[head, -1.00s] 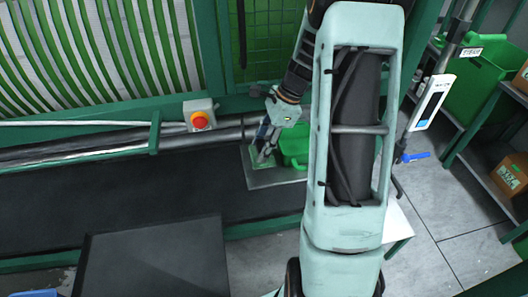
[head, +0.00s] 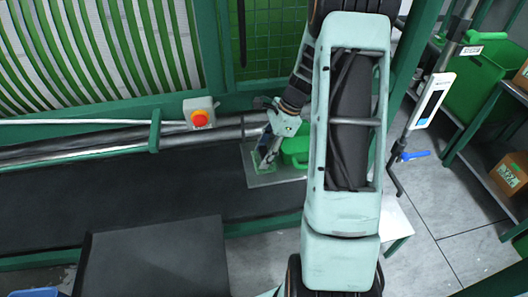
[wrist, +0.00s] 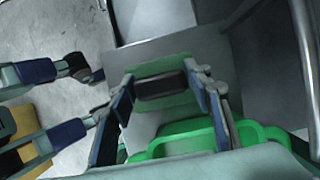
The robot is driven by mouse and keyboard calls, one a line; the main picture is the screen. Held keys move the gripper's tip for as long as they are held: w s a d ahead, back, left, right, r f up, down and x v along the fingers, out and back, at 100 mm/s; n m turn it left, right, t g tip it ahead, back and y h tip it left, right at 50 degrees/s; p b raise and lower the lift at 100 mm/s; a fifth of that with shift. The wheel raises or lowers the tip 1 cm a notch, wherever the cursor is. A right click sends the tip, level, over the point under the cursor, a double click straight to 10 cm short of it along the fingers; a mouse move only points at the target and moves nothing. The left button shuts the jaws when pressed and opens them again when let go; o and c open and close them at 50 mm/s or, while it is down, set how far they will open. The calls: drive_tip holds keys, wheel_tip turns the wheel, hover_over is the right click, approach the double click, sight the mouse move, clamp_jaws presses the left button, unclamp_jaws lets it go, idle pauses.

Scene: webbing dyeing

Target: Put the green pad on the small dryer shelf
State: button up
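The green pad (wrist: 172,107) shows between my fingertips in the wrist view, with a dark block-like grip (wrist: 160,86) on top. In the head view the pad (head: 254,172) is a small green patch, partly behind my fingers. My gripper (head: 266,160) points down over it; in the wrist view my fingers (wrist: 160,78) stand at both ends of the dark grip and appear to touch it. The pad is over or on a small grey shelf plate (head: 283,178), towards its left side; whether it touches the plate is hard to tell.
A green container (head: 295,151) stands close beside the pad; its rim shows in the wrist view (wrist: 262,133). A red button box (head: 200,118) and metal pipe lie to the left. A dark belt (head: 150,190) runs below.

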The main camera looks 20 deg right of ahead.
drive_tip(key=shift+o, duration=1.4)
drive_tip(key=shift+r, duration=0.15)
drive_tip(key=v, duration=1.2)
